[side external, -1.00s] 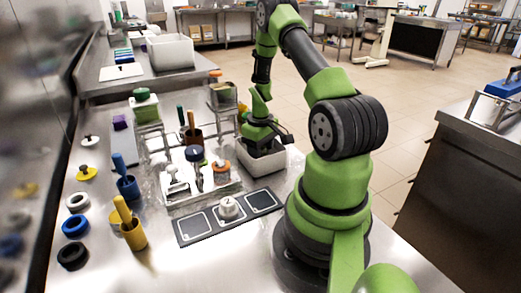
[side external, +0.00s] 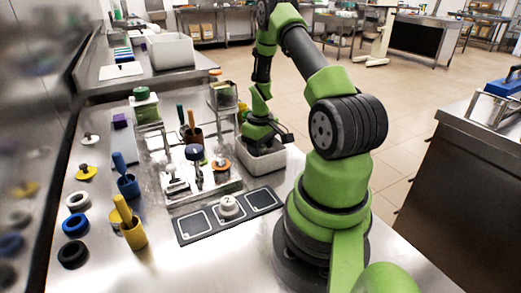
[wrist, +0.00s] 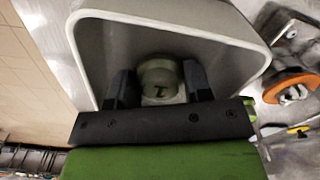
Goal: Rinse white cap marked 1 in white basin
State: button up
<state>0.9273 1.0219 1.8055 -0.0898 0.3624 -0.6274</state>
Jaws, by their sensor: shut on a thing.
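The white basin (side external: 268,164) stands just left of my arm's base, near the counter's right edge. My gripper (wrist: 160,88) points down into it and hides part of its inside. In the wrist view the white cap marked 1 (wrist: 158,78) sits between the two dark fingers, inside the walls of the basin (wrist: 240,35). My gripper is shut on the cap. In the side view the cap is hidden by my gripper and the basin wall.
A grey mat with panels (side external: 195,226) lies in front, with a white knob-like part (side external: 229,207) on it. An orange ring (wrist: 292,88) lies beside the basin. Blue (side external: 128,186) and yellow (side external: 134,235) cups with handled tools stand at left. Several rings lie along the left edge.

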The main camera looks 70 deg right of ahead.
jog(key=shift+r, duration=0.1)
jog(key=shift+r, duration=3.9)
jog(key=shift+r, duration=0.1)
jog(key=shift+r, duration=1.9)
jog(key=w+a+r+n, duration=0.1)
jog(key=w+a, duration=0.1)
jog(key=a, duration=0.6)
jog(key=w+a+r+n, duration=0.2)
jog(key=w+a, duration=0.1)
jog(key=a, duration=0.6)
jog(key=w+a+r+n, duration=0.1)
jog(key=w+a, duration=0.2)
jog(key=a, duration=0.5)
jog(key=shift+a+r+n, duration=0.3)
jog(key=shift+r, duration=0.05)
jog(key=shift+w+d, duration=0.1)
jog(key=shift+w, duration=0.05)
